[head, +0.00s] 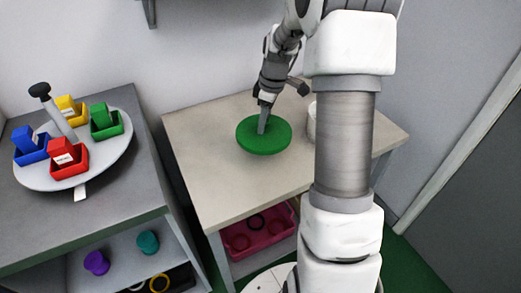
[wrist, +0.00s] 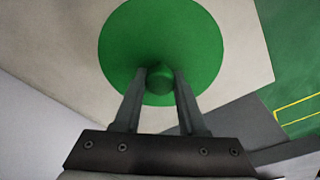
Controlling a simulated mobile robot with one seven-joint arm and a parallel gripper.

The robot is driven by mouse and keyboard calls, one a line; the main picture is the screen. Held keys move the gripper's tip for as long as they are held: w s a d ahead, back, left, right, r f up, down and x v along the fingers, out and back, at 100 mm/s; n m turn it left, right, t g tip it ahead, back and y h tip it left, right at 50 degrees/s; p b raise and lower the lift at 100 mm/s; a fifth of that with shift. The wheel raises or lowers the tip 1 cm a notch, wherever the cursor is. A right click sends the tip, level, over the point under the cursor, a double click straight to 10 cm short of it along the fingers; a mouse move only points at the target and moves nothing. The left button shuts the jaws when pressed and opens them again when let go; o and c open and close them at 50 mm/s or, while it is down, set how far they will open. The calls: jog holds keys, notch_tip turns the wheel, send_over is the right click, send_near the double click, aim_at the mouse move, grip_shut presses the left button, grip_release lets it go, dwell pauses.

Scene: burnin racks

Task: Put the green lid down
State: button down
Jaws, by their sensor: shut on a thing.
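The green lid (head: 252,142) is a round disc with a green knob in its middle. In the head view it is over the beige tabletop (head: 215,180), left of my arm's large links. My gripper (head: 263,122) comes down on it from above. In the wrist view the lid (wrist: 160,35) shows from above, and the two fingers of my gripper (wrist: 160,88) are shut on its knob. I cannot tell whether the lid touches the tabletop or hangs a little above it.
A pale round container (head: 311,122) stands right of the lid, partly hidden by my arm. A pink crate (head: 283,240) sits on the shelf below. At left, a grey table (head: 120,190) holds a round tray (head: 112,165) with coloured blocks in bins. The tabletop's front left is clear.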

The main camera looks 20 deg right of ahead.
aim_at(268, 121)
notch_tip(268, 121, down, 8)
jog(key=shift+r+b, duration=0.1)
jog(key=shift+b, duration=0.65)
jog(key=shift+f, duration=0.2)
jog(key=shift+c, duration=2.4)
grip_release()
jog(key=r, duration=0.3)
jog(key=r+p, duration=0.1)
jog(key=r, duration=0.3)
jog(key=s+d+r+p, duration=0.1)
jog(key=r, duration=0.3)
jog(key=shift+d, duration=0.1)
jog(key=shift+s+r, duration=0.15)
jog(key=shift+r, duration=0.45)
